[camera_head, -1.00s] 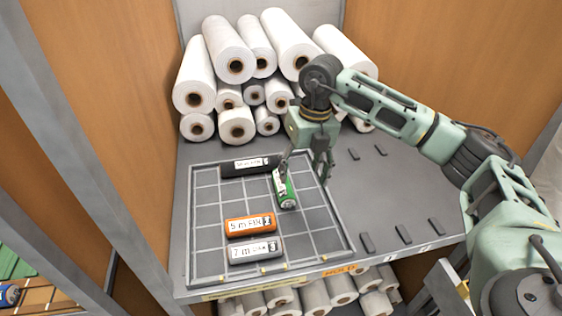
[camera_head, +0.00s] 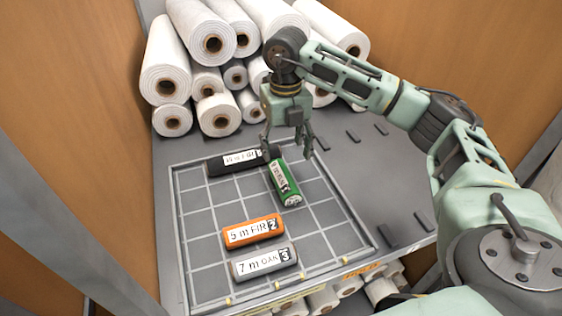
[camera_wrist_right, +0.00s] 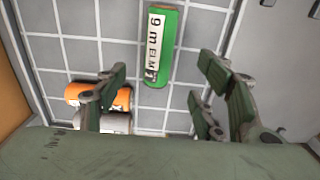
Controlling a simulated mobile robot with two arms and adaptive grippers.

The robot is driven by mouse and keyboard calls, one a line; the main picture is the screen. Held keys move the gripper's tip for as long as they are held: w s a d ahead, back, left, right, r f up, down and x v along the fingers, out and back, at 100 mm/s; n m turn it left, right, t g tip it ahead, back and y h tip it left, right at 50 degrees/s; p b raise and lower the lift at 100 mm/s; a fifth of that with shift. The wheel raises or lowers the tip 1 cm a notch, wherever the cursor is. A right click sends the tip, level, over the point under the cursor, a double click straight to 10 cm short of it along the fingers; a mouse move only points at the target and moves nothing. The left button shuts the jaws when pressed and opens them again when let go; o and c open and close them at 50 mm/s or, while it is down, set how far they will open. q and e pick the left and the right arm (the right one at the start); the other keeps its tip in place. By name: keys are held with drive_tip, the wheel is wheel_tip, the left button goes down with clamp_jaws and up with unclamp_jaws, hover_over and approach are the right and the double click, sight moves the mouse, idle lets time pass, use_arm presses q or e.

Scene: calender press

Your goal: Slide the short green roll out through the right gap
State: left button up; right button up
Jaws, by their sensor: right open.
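The short green roll (camera_head: 285,184) lies on the gridded tray (camera_head: 192,270), slightly slanted, with its white label up. It also shows in the right wrist view (camera_wrist_right: 163,45), beyond the fingers. My right gripper (camera_head: 289,148) is open and empty, above and behind the far end of the green roll, fingers pointing down. Its spread fingers also show in the right wrist view (camera_wrist_right: 163,98). A black roll (camera_head: 238,161) lies left of the green one, along the tray's back. An orange roll (camera_head: 252,231) and a grey roll (camera_head: 265,262) lie nearer the front. My left gripper is out of view.
White paper rolls (camera_head: 200,35) are stacked behind the tray. Small dark blocks (camera_head: 390,237) stand on the grey table right of the tray. Wooden panels (camera_head: 75,110) close in both sides. Tray cells right of the green roll are clear.

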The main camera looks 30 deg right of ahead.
sight(283, 175)
wheel_tip(283, 175, down, 3)
drive_tip(key=shift+w+r+b, duration=0.1)
drive_tip(key=shift+w+b, duration=0.05)
drive_tip(key=shift+b, duration=0.75)
drive_tip(key=shift+w+f, duration=0.1)
drive_tip(key=shift+f, duration=0.25)
drive_tip(key=shift+f+p, duration=0.3)
drive_tip(key=shift+f, duration=0.6)
wheel_tip(283, 175, down, 5)
drive_tip(key=shift+r+p, duration=0.2)
drive_tip(key=shift+p, duration=0.4)
drive_tip(key=shift+f, duration=0.45)
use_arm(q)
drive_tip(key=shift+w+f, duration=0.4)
use_arm(e)
drive_tip(key=shift+c, duration=0.2)
